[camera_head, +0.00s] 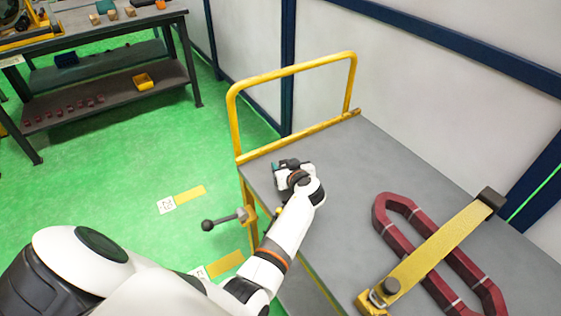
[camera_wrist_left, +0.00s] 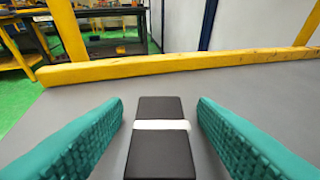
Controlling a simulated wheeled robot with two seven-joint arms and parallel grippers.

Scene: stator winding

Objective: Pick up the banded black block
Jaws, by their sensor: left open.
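The banded black block (camera_wrist_left: 158,155) lies on the grey table top, with one white band across it. In the left wrist view it sits between the two teal ridged fingers of my left gripper (camera_wrist_left: 160,104), with a gap on each side. My left gripper also shows in the head view (camera_head: 281,170), low over the table near its railed end. It is open. In the head view I cannot make out the block, as my gripper and wrist cover that spot. My right gripper is not in view.
A yellow rail (camera_head: 296,82) edges the table's far end, just beyond the block. A dark red coil ring (camera_head: 386,212) and a yellow strap bar (camera_head: 440,243) lie on the table at right. A workbench (camera_head: 100,28) stands far left. Grey surface (camera_head: 345,165) right of my gripper is clear.

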